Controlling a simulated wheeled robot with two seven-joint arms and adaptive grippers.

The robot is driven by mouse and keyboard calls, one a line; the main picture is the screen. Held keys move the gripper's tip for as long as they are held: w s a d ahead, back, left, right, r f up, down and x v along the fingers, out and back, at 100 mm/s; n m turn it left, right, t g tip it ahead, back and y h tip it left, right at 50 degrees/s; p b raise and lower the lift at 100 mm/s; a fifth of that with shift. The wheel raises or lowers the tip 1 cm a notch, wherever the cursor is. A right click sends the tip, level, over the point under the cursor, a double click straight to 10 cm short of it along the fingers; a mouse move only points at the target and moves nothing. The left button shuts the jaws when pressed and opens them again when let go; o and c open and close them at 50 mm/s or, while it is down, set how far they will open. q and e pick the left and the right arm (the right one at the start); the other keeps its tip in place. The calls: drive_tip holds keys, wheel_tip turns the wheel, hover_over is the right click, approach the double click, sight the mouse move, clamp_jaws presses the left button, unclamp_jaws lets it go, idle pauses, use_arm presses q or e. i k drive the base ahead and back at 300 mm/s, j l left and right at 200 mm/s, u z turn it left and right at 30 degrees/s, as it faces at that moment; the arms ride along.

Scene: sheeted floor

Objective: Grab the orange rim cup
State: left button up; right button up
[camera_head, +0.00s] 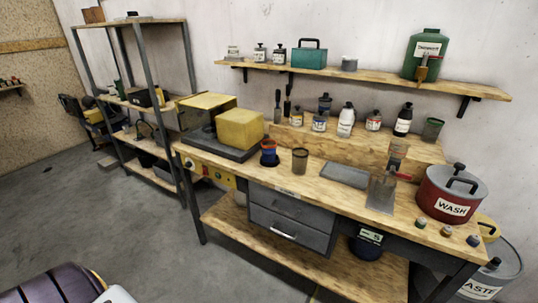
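A small dark blue cup with an orange-red rim (268,158) stands on the wooden workbench (335,185), in front of a yellow block-shaped item on the machine at the left end. A brownish-grey cup (300,162) stands just to its right, a little apart. Neither of my grippers is in view, and nothing touches the cup.
The yellow-and-grey machine (240,130) is behind and left of the cup. A grey tray (345,175), a clamp stand (383,190) and a red WASH pot (450,195) stand farther right. Bottles line the raised ledge behind. Grey floor (150,240) is open in front.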

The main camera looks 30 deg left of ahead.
sight(269, 152)
drive_tip(key=i+l+u, duration=0.4)
drive_tip(key=u, duration=0.2)
drive_tip(key=i+l+u, duration=0.1)
drive_tip(key=l+u, duration=0.25)
drive_tip(key=i+l+u, duration=0.1)
drive_tip(key=l+u, duration=0.2)
drive_tip(key=l, duration=0.15)
